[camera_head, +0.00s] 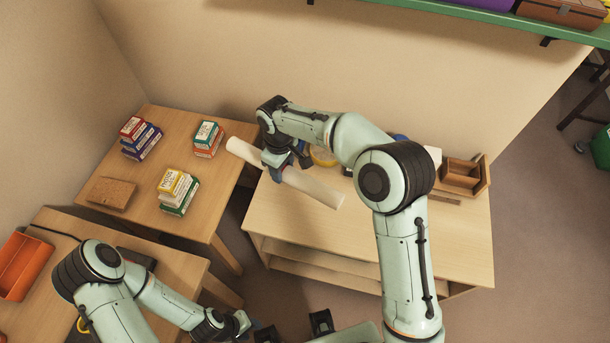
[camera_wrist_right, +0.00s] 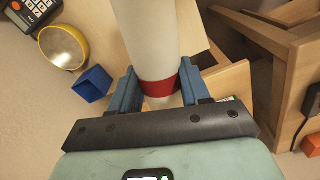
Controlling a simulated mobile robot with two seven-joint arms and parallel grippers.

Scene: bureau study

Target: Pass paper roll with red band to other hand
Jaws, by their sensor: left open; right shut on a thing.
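The band is hidden in the head view. My left gripper (camera_head: 264,333) is open and empty at the bottom edge, well below the roll and partly cut off.
The wooden bench (camera_head: 320,230) has a clear front. A wooden organizer (camera_head: 464,176) stands at its right. A yellow-rimmed round thing (camera_wrist_right: 64,47) and a blue cup (camera_wrist_right: 92,83) lie near the roll. Small boxes (camera_head: 178,192) stand on the left table (camera_head: 140,215).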

